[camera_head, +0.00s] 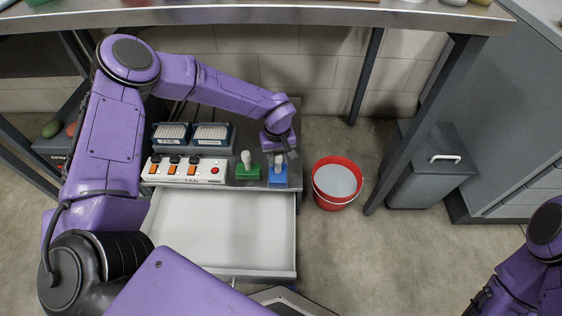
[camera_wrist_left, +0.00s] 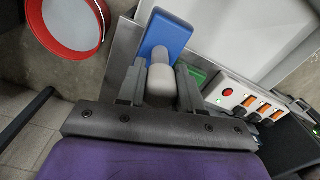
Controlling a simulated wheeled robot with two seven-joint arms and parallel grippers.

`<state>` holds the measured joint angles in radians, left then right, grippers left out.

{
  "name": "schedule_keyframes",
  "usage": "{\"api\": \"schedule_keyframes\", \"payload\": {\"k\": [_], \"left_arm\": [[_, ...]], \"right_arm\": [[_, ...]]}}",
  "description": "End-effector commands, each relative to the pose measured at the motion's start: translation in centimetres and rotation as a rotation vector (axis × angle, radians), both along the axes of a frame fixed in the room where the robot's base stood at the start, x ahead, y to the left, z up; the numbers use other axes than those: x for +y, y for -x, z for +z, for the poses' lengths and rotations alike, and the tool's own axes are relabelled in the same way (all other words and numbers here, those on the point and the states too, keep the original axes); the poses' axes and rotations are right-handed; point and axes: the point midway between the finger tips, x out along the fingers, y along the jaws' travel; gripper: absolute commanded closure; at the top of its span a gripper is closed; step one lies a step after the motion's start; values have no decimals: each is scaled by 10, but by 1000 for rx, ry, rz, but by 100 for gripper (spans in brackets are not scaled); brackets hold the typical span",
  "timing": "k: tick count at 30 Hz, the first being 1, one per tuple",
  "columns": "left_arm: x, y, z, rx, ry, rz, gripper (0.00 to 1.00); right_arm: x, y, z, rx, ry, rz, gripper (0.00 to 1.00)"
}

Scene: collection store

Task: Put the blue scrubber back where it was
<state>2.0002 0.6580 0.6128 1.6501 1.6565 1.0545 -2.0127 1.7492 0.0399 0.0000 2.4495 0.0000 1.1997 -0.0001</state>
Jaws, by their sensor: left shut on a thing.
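The blue scrubber (camera_head: 278,180) has a blue block and a pale knob. It is at the right front corner of the drawer cabinet's top, just right of the green scrubber (camera_head: 248,173). My left gripper (camera_head: 279,156) is over it, shut on its knob. In the left wrist view, the knob of the blue scrubber (camera_wrist_left: 167,33) lies between the two fingers of my left gripper (camera_wrist_left: 160,82). Whether the block touches the cabinet top is hard to tell. At the lower right only part of my right arm shows, without its gripper.
A white switch box (camera_head: 184,180) and two dark trays (camera_head: 210,146) stand left of the scrubbers. An open, empty white drawer (camera_head: 224,235) juts out below. A red bucket (camera_head: 336,202) stands on the floor to the right, near a table leg and a grey bin (camera_head: 425,187).

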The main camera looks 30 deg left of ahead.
Motion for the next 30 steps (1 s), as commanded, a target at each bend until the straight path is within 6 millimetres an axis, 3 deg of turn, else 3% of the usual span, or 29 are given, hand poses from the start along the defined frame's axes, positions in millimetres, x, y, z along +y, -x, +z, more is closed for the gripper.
{"api": "schedule_keyframes", "payload": {"k": [3, 9, 12, 16, 21, 30], "left_arm": [[11, -29, -18, -3, -1, 2, 94], [22, -58, -56, -1, -1, -1, 94], [26, -66, -64, -1, 0, 0, 94], [28, -72, -73, -1, 0, -1, 94], [29, -73, -101, 0, 0, -3, 94], [29, -74, -104, -2, 1, -2, 94]], "right_arm": [[0, 0, -14, 0, 0, 0, 57], [0, 0, -31, 0, 0, 0, 57], [0, 0, -34, 0, 0, 0, 57], [0, 0, -38, -1, 1, 0, 57], [0, 0, -46, -1, 1, 0, 57], [0, 0, -47, 0, 0, 0, 57]]}}
